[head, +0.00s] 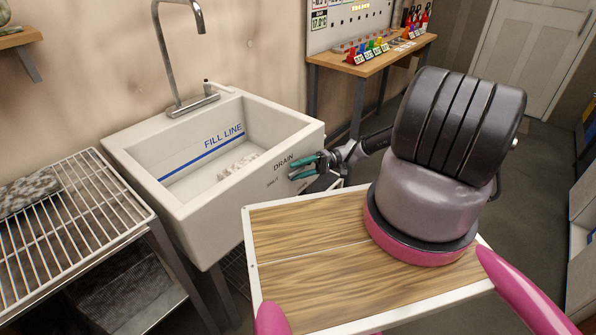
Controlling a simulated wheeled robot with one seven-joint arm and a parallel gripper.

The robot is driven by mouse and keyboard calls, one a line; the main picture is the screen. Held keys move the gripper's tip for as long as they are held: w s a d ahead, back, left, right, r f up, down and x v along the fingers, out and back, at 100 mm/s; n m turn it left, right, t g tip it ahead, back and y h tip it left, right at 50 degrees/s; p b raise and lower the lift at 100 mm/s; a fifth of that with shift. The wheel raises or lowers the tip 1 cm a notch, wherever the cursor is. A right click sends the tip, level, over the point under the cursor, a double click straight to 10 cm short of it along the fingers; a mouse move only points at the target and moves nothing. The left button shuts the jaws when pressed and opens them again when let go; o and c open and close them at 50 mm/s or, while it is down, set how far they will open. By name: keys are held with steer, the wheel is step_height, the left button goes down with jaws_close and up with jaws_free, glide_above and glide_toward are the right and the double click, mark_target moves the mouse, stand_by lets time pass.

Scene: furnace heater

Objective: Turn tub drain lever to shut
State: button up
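The white tub (220,205) stands against the wall, with a blue FILL LINE marking inside and the words DRAIN and SHUT on its front right face. My gripper (291,176), with teal fingers, is at that face, just below the DRAIN label and right of the SHUT label. The drain lever itself cannot be made out; my gripper's fingers cover the spot beside the labels. The fingers look slightly apart, but I cannot tell whether they touch or hold the lever.
A tall tap (178,60) rises behind the tub. A wire rack (75,225) stands at the left. A wood-topped surface with a white rim (320,265) is in front of the tub. A workbench (375,62) with coloured items stands at the back right. Some floor shows at the right.

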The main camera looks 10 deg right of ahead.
steer(key=shift+d, duration=0.1)
steer(key=v, duration=1)
steer(key=shift+d, duration=0.3)
steer(key=shift+w, duration=0.1)
